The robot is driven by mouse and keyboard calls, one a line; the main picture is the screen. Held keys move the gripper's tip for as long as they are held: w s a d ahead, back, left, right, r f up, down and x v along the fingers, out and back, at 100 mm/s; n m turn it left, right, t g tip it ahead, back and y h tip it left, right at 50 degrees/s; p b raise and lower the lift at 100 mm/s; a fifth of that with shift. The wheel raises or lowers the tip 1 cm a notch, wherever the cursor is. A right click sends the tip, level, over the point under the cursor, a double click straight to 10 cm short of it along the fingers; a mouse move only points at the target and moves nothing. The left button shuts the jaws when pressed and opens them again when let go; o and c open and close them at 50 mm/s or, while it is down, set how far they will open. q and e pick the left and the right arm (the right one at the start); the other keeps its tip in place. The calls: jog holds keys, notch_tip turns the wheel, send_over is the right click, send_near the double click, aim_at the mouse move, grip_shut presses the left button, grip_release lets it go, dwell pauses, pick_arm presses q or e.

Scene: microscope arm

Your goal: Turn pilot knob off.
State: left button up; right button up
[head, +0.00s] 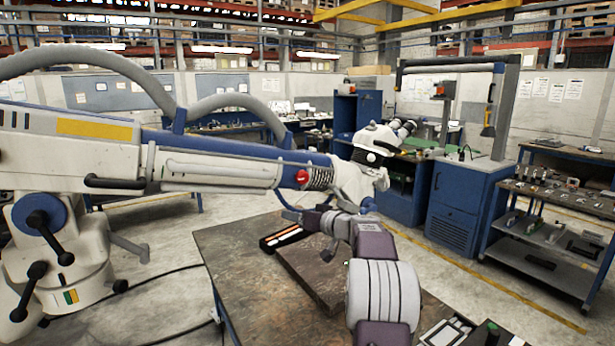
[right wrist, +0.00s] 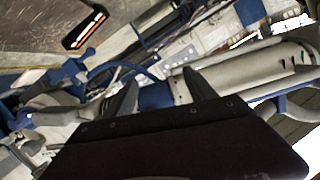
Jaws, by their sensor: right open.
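The microscope arm (head: 215,165), white and blue, reaches in from the left to a white microscope head (head: 375,150). A round red knob (head: 302,177) sits on the arm beside a dark coiled spring; I cannot tell for sure that it is the pilot knob. My right gripper (head: 318,222) is below the arm's head end. In the right wrist view, its dark fingers (right wrist: 158,85) are apart, with a blue part of the arm (right wrist: 156,97) showing between them; I cannot tell if they touch it. The red knob is not visible there. My left gripper is out of view.
A brown-topped table (head: 240,270) stands below, with a black case with orange and white strips (head: 285,237) on it. The arm's jointed white base (head: 75,265) is at left. Blue cabinets (head: 460,205) and a shelf cart (head: 550,240) stand at right.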

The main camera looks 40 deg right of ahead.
aim_at(304, 178)
jog(key=s+d+r+t+h, duration=0.2)
jog(key=d+r+t, duration=0.1)
jog(key=d+r, duration=0.45)
jog(key=w+p, duration=0.8)
jog(key=shift+w+d+r, duration=0.25)
jog(key=shift+r, duration=0.05)
jog(key=shift+w+f, duration=0.2)
jog(key=shift+w, duration=0.2)
jog(key=shift+s, duration=0.15)
jog(key=c, duration=1.4)
